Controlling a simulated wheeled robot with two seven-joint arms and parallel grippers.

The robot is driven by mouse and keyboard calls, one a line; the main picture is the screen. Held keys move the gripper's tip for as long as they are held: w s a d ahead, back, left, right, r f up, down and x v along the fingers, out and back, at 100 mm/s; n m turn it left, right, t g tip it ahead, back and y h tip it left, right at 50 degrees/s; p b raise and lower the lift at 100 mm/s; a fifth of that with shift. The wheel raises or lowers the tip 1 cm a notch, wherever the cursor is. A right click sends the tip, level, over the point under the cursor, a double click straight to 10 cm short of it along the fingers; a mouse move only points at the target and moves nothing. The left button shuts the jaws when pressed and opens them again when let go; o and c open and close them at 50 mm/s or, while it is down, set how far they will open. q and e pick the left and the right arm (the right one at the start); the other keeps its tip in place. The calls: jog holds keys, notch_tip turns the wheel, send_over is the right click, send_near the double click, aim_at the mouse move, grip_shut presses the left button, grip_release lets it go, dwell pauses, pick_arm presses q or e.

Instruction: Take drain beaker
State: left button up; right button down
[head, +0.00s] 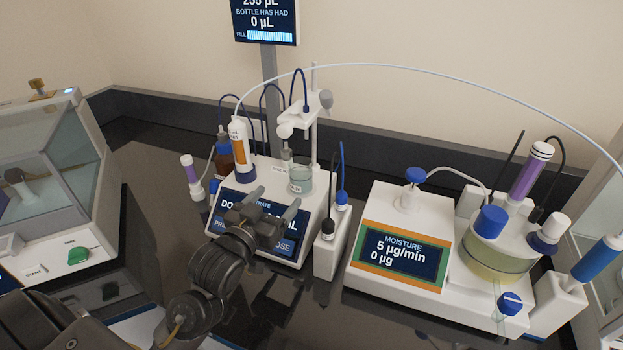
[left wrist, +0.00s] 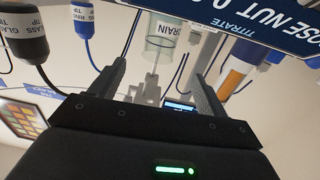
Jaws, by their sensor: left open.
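The drain beaker (head: 300,180) is a clear glass cup with greenish liquid, standing upright on the white titrator under its stand. In the left wrist view the beaker (left wrist: 162,32) shows upside down with "DRAIN" on it, beyond and between my fingers. My left gripper (head: 274,204) is open and empty, just in front of the beaker and over the titrator's display. It also shows in the left wrist view (left wrist: 157,75), with a gap between the fingertips and the beaker. My right gripper is not in view.
The orange-banded burette (head: 239,145) stands left of the beaker, with a brown bottle (head: 223,155) behind. A probe holder (head: 332,250) with blue- and black-capped probes is close on the right. The moisture unit (head: 400,275) stands farther right. A glass-walled balance (head: 45,170) is at left.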

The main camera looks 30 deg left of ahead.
aim_at(295, 176)
pick_arm(q)
jog(key=shift+w+d+r+p, duration=0.1)
jog(key=shift+w+r+p, duration=0.2)
jog(key=shift+w, duration=0.25)
jog(key=shift+w+r+p, duration=0.25)
jog(key=shift+w+r, duration=0.05)
jog(key=shift+w, duration=0.2)
jog(key=w, duration=0.3)
jog(key=shift+f, duration=0.3)
jog(key=shift+w, duration=0.15)
jog(key=shift+p, duration=0.35)
jog(key=w, duration=0.1)
jog(key=w+p, duration=0.1)
jog(key=w, duration=0.1)
jog(key=w+p, duration=0.1)
jog(key=w, duration=0.1)
jog(key=shift+f, duration=0.25)
jog(key=shift+s, duration=0.1)
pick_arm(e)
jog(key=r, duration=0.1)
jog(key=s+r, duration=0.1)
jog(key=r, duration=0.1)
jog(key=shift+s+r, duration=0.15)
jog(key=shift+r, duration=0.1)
